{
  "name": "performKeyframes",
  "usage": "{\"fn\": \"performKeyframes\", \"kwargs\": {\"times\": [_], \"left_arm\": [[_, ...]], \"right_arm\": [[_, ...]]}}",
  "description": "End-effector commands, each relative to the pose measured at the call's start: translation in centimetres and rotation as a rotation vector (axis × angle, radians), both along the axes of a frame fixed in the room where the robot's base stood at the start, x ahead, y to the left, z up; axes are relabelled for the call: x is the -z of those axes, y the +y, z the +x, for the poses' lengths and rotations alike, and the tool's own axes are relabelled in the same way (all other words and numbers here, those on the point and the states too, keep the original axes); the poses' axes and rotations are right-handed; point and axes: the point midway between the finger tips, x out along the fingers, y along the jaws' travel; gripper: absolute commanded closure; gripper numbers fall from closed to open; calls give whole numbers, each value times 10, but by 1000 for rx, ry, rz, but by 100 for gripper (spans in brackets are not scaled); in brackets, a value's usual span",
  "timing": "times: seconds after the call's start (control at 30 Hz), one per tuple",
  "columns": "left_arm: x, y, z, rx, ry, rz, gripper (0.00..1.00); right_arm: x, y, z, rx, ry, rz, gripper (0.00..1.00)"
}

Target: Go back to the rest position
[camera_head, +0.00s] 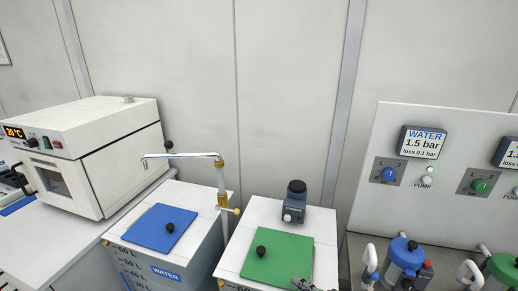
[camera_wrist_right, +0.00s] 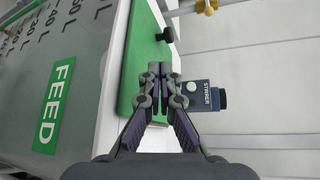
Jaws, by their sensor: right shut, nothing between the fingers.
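My right gripper (camera_wrist_right: 160,72) is shut with nothing between its fingers in the right wrist view. In the head view only a small part of the right gripper (camera_head: 301,284) shows at the bottom edge, by the front of the green lid (camera_head: 279,260). In the wrist view the fingertips overlap the green lid (camera_wrist_right: 143,30) in the picture; I cannot tell how far they are from it. My left gripper is not in view.
The green lid with a black knob (camera_head: 261,251) lies on the FEED tank, beside a stirrer (camera_head: 296,196). Left of it stand the WATER tank with a blue lid (camera_head: 160,227), a tap (camera_head: 184,156) and a white oven (camera_head: 95,150). Pump panel (camera_head: 393,140) and blue-lidded pot (camera_head: 406,253) are right.

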Motion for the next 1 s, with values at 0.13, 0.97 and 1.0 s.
{"fn": "performKeyframes", "kwargs": {"times": [0.13, 0.97, 1.0], "left_arm": [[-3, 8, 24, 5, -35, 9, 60], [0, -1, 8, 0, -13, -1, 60], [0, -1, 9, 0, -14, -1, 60]], "right_arm": [[10, 16, -33, -154, -61, -257, 100], [30, -123, -190, -780, 141, -1611, 100], [45, -124, -186, -784, 145, -1603, 100]]}}
